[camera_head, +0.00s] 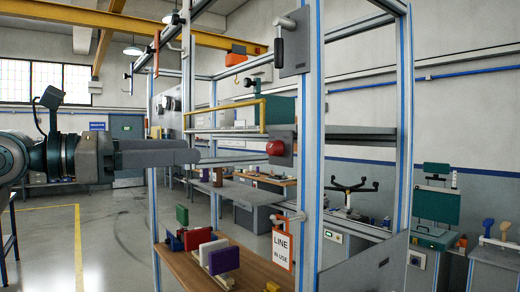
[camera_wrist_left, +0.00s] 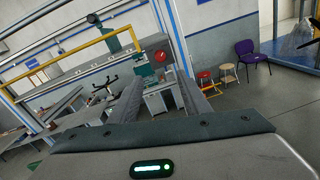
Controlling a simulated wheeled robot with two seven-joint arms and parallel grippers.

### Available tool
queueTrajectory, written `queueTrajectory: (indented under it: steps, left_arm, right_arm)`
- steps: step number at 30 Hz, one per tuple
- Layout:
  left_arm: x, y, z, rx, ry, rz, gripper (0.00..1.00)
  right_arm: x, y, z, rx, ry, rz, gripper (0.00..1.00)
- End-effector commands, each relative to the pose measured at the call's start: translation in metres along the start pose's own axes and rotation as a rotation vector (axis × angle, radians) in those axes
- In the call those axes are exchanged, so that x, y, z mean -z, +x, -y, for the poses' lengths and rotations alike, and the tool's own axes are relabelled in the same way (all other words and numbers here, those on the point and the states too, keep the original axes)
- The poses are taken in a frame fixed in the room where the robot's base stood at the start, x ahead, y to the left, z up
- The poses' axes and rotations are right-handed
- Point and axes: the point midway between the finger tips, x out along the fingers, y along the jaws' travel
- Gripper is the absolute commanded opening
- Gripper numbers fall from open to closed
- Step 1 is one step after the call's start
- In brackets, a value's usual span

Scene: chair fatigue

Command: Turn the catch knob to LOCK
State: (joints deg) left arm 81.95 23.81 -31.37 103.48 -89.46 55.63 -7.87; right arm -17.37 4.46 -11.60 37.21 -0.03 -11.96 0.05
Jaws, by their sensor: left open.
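A round red knob (camera_head: 275,148) sits on a dark plate (camera_head: 287,142) fixed to a blue-edged upright of the frame. It looks like the catch knob, but I cannot read any LOCK mark. My left gripper (camera_head: 192,155) is level with it, to its left and apart from it, with its fingers pointing right. In the left wrist view the red knob (camera_wrist_left: 160,56) shows just beyond the gap between my left fingers (camera_wrist_left: 157,85), which are spread and empty. My right gripper is not in view.
A black handle (camera_head: 279,47) on a grey plate is higher on the same upright. An "IN USE" tag (camera_head: 282,250) hangs lower down. A yellow rail (camera_head: 225,116) crosses behind. Coloured blocks, including a purple one (camera_head: 224,259), stand on a wooden shelf (camera_head: 190,274) below. Floor at left is open.

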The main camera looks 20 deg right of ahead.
Motion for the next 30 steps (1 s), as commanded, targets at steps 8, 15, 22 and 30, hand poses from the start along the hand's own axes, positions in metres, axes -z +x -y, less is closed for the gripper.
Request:
queueTrajectory:
  steps: [8, 15, 22, 30]
  left_arm:
    - [-0.002, 0.015, 0.000, 0.003, -0.003, 0.000, 0.43]
    - [-0.004, 0.049, 0.000, 0.004, -0.004, 0.001, 0.43]
    - [-0.004, 0.091, 0.001, 0.004, -0.003, 0.001, 0.43]
    - [-0.004, 0.138, 0.000, 0.002, -0.005, 0.000, 0.43]
  right_arm:
    - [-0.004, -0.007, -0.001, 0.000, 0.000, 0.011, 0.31]
    - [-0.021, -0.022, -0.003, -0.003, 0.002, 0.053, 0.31]
    - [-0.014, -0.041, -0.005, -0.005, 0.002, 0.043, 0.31]
    - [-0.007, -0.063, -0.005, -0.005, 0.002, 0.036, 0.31]
